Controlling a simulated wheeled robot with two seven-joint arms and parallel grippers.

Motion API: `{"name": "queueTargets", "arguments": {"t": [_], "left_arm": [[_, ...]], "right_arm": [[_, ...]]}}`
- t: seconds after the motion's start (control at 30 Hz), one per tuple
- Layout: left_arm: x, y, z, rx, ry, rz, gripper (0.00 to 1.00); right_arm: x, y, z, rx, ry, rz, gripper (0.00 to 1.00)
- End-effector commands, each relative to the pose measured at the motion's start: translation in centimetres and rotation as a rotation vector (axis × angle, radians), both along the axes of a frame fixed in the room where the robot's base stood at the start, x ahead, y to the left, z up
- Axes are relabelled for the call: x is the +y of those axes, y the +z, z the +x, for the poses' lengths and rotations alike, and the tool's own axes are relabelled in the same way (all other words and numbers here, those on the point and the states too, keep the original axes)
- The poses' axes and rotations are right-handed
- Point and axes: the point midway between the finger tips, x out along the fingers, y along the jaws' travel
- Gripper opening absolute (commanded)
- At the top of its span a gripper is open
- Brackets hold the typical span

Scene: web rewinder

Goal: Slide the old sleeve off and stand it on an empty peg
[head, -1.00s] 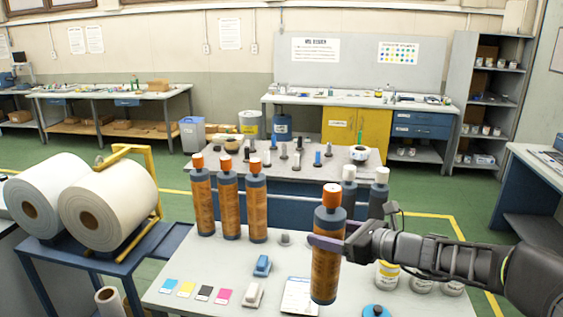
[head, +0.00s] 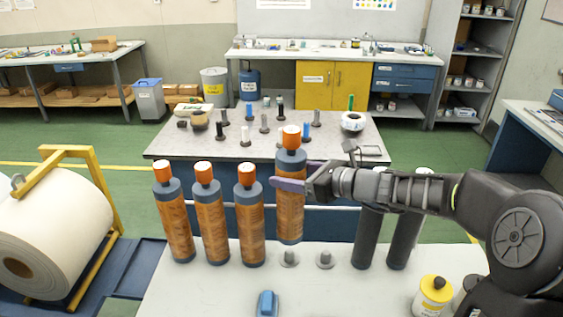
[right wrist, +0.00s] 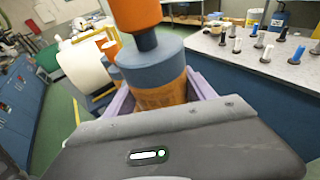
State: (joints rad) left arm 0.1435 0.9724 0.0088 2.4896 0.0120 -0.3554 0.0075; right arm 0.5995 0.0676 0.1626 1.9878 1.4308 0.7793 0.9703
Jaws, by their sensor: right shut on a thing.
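My right gripper (head: 287,184) is shut on an orange-brown patterned sleeve (head: 290,218) with a grey top and an orange cap. It holds the sleeve upright. In the right wrist view, the same sleeve (right wrist: 160,95) sits between the purple fingers. In the head view its lower end shows just above a short grey peg (head: 289,259); whether they touch, I cannot tell. A second empty peg (head: 325,260) stands to its right. My left gripper is not in view.
Three similar orange-capped sleeves (head: 247,222) stand in a row to the left. Two dark cylinders (head: 366,240) stand to the right, partly behind my arm. A blue item (head: 266,303) lies in front. A yellow-labelled jar (head: 433,296) is at the front right.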

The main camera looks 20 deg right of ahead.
Motion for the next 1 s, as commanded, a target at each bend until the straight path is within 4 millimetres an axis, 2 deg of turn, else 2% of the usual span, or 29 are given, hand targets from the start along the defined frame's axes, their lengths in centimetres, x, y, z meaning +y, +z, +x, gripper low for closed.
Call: {"name": "queueTargets", "arguments": {"t": [0.53,0.77,1.0], "left_arm": [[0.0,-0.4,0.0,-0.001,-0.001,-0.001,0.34],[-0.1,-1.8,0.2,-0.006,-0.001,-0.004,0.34],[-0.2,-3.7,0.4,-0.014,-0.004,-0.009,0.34]], "right_arm": [[0.0,-0.4,0.0,-0.002,0.0,0.0,0.11],[0.0,-2.2,0.0,-0.001,0.001,0.001,0.11],[0.0,-4.8,0.0,-0.001,0.001,0.001,0.11]]}}
